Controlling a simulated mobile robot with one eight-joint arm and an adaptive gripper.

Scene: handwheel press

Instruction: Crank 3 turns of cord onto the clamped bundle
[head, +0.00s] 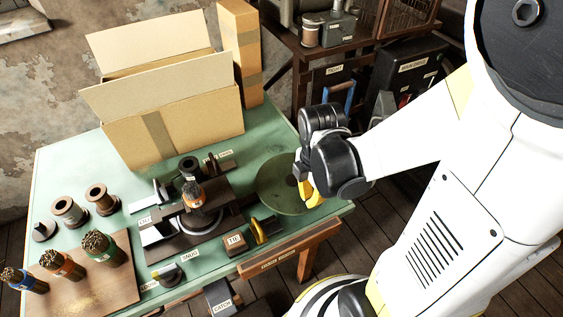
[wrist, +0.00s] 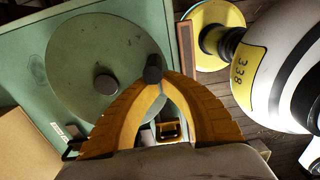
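The green handwheel (head: 272,190) is a flat disc at the right end of the table; it also shows in the wrist view (wrist: 85,45) with a dark hub (wrist: 106,84). A dark crank knob (wrist: 153,68) stands near its rim. My gripper (wrist: 153,88) has its yellow fingertips closed together at this knob, one on each side; it also shows in the head view (head: 308,192), over the wheel's right rim. The clamped bundle (head: 194,193), with an orange-brown band, stands upright in the dark fixture left of the wheel. The cord itself is too small to tell.
An open cardboard box (head: 190,130) stands behind the fixture. Bundles with blue, red and green (head: 103,250) bands stand on a wooden board (head: 105,290) at front left, near spools (head: 68,210). A TIE block (head: 236,243) and a SNUG knob (head: 168,274) sit at the front.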

